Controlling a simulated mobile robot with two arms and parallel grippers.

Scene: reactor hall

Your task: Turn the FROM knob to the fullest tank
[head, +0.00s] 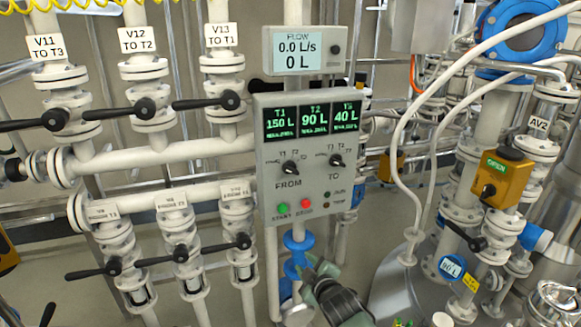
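The grey control panel (322,205) hangs in the middle of the head view. Its green displays read T1 150 L (281,121), T2 90 L (314,118) and T3 40 L (347,116), so T1 shows the highest figure. The black FROM knob (289,168) is at the panel's left, with small position labels around it. Its exact pointing is too small to tell. The TO knob (337,160) is to its right. My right gripper (308,275) is below the panel, apart from the knobs. Its finger opening cannot be made out. My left gripper is not in view.
A flow display (298,48) above reads 0.0 L/s and 0 L. A green START button (283,208) and red button (306,204) sit under the knobs. Black-handled valves (142,108) on white pipes fill the left. A white hose (399,150) hangs right of the panel.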

